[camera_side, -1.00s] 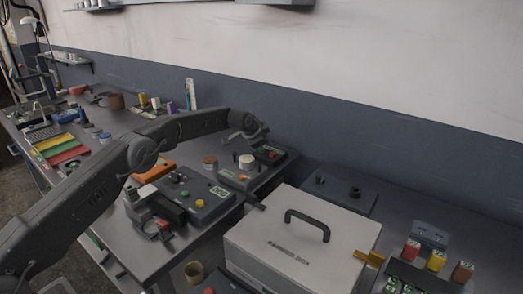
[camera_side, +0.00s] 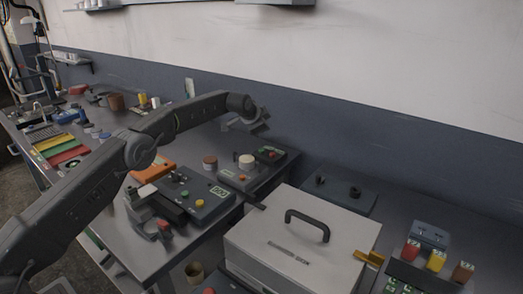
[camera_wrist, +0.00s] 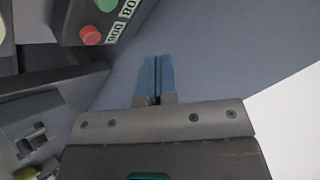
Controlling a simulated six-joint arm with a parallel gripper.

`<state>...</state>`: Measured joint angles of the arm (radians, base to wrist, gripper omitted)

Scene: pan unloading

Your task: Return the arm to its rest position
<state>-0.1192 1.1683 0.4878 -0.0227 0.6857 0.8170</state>
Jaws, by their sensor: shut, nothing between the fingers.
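My gripper (camera_side: 257,124) hangs in the air above the back part of the bench, near the blue-grey wall band. In the wrist view my gripper (camera_wrist: 157,75) shows its two blue fingertips pressed together with nothing between them. My arm reaches from the lower left of the side view, bent at the elbow, with the wrist at the upper middle. The gripper touches no object that I can see.
A white box (camera_side: 285,245) with a black handle stands at the front right. A grey control box (camera_side: 195,195) with green and yellow buttons lies below the arm. A button box (camera_side: 270,154) is near the gripper; red, yellow and brown blocks (camera_side: 436,260) stand far right.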

